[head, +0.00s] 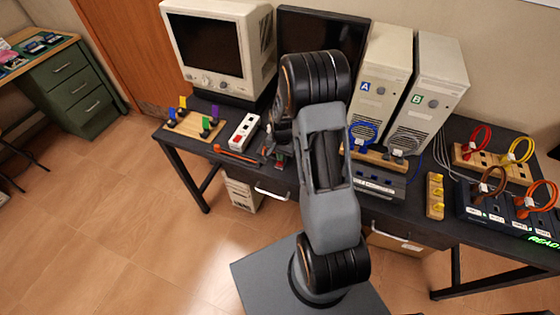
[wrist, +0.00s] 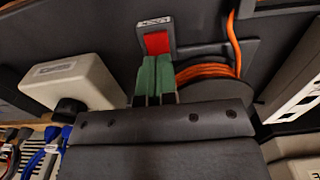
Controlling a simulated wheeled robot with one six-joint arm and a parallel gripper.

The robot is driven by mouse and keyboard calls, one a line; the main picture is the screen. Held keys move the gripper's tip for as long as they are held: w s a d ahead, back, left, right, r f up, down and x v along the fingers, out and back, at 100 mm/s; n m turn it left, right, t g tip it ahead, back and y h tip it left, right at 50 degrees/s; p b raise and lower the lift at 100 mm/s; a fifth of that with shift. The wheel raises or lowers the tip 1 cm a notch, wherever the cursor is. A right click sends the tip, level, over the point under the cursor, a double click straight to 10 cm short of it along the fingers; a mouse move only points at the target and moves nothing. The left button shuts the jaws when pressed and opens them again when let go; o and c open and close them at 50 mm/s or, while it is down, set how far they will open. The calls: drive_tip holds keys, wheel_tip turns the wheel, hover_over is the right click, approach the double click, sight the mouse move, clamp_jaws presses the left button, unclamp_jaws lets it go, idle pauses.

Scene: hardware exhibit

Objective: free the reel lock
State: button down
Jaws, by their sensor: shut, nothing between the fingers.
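My gripper (wrist: 155,82) shows in the wrist view as two green fingers, shut together with nothing between them. Just beyond the fingertips is a red block (wrist: 157,43) in a grey frame with a small label, which looks like the reel lock. I cannot tell whether the fingertips touch it. Orange cable (wrist: 205,72) lies coiled beside the fingers, with a strand running up; the reel itself is partly hidden by my gripper. In the head view my arm covers much of this spot, near the middle of the desk.
A white box (wrist: 72,82) with a black plug stands left of the fingers, and a white strip (wrist: 293,100) stands right. In the head view, a monitor (head: 215,50) and two computer towers (head: 435,85) back the desk. A wooden board (head: 193,125) with coloured pegs sits at the left.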

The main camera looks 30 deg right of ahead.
drive_tip(key=shift+r+p, duration=1.9)
drive_tip(key=shift+r, duration=1.25)
drive_tip(key=shift+s+n, duration=0.1)
drive_tip(key=shift+n, duration=0.2)
drive_tip(key=s+a+r+n+t, duration=0.2)
drive_tip(key=s+a+r+n, duration=0.2)
drive_tip(key=s+r, duration=0.4)
drive_tip(key=s+a+r+n+t, duration=0.2)
drive_tip(key=s+a+r+n, duration=0.3)
drive_tip(key=r, duration=1.1)
drive_tip(key=s, duration=0.3)
drive_tip(key=shift+a+t, duration=0.3)
drive_tip(key=shift+t, duration=0.1)
drive_tip(key=shift+a, duration=0.1)
